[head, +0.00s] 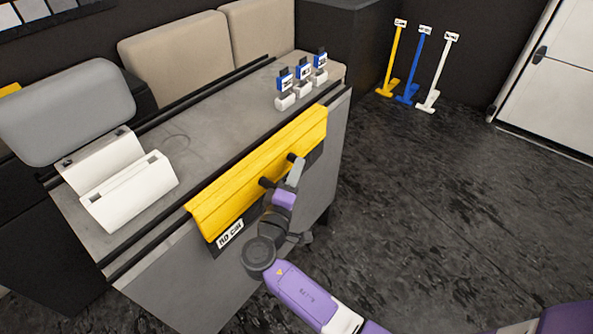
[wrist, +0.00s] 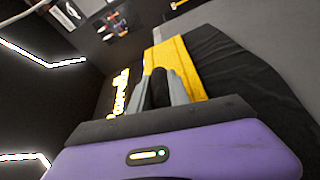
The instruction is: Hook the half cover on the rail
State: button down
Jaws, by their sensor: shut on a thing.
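The half cover (head: 262,155) is a yellow folded panel with a dark lower part and a white label at its left end. It lies along the near long edge of the grey table, in line with the black rail (head: 150,247), and hides the rail's middle stretch. I cannot tell whether its top edge sits on the rail or just above it. My gripper (head: 293,172) is in front of the cover, shut on its black handle. In the wrist view, the fingers (wrist: 162,92) close around the dark handle, with the yellow panel (wrist: 183,62) behind.
Beige cushions (head: 180,55) line the back. Yellow, blue and white stands (head: 408,93) are on the floor. The floor at right is clear.

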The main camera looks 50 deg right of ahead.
jog(key=c, duration=1.1)
grip_release()
jog(key=shift+c, duration=0.2)
jog(key=v, duration=0.7)
jog(key=shift+s+a+b, duration=0.2)
jog(key=shift+a+b, duration=0.15)
jog(key=shift+b, duration=0.1)
